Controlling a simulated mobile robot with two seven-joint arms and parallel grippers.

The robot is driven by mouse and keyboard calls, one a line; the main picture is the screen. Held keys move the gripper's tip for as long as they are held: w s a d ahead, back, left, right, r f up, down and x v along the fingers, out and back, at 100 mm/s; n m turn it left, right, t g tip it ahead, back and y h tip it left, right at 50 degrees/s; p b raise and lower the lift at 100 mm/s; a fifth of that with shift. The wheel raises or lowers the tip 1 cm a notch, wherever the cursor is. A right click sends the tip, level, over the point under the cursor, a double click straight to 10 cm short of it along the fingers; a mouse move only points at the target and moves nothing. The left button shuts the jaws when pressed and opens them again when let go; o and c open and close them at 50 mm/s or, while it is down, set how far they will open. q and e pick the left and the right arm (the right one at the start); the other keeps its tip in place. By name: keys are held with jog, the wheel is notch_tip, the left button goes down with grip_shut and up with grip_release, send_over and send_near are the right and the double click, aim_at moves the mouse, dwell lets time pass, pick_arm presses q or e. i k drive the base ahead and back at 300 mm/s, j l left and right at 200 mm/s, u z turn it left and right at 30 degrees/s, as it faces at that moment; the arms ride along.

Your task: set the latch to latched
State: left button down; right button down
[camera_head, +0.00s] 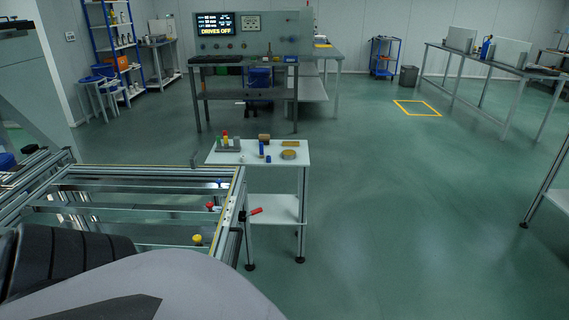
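A red-handled lever (256,211) sits on the right side of the aluminium panel fixture (240,190). It looks like the latch. Its red grip sticks out to the right, tilted slightly upward, from a dark mount on the frame. It is too small to tell whether it is latched. Neither of my grippers is in view, and nothing is seen touching the lever.
The fixture carries a yellow knob (197,239), a red knob (210,205) and a blue knob (219,183). A white side table (290,174) with small parts stands just behind the lever. A control bench (245,90) stands farther back.

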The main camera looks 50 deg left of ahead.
aim_at(258, 210)
jog(key=i+l+u, duration=0.15)
jog(key=i, duration=0.3)
jog(key=i+l+u, duration=0.2)
jog(key=i+l, duration=0.15)
jog(key=i+u, duration=0.2)
jog(key=u, duration=0.2)
jog(key=i+u, duration=0.2)
jog(key=u, duration=0.15)
jog(key=i+l+u, duration=0.1)
jog(key=u, duration=0.3)
jog(key=i+u, duration=0.2)
jog(key=u, duration=0.2)
jog(key=i+l+u, duration=0.15)
jog(key=u, duration=0.2)
jog(key=i+l+u, duration=0.2)
jog(key=u, duration=0.2)
jog(key=i+l+u, duration=0.2)
jog(key=u, duration=0.2)
jog(key=i+l+u, duration=0.2)
jog(key=u, duration=0.25)
jog(key=i+l+u, duration=0.35)
jog(key=l+u, duration=0.15)
jog(key=l, duration=0.25)
jog(key=i+l+u, duration=0.1)
jog(key=i, duration=0.3)
jog(key=l, duration=0.1)
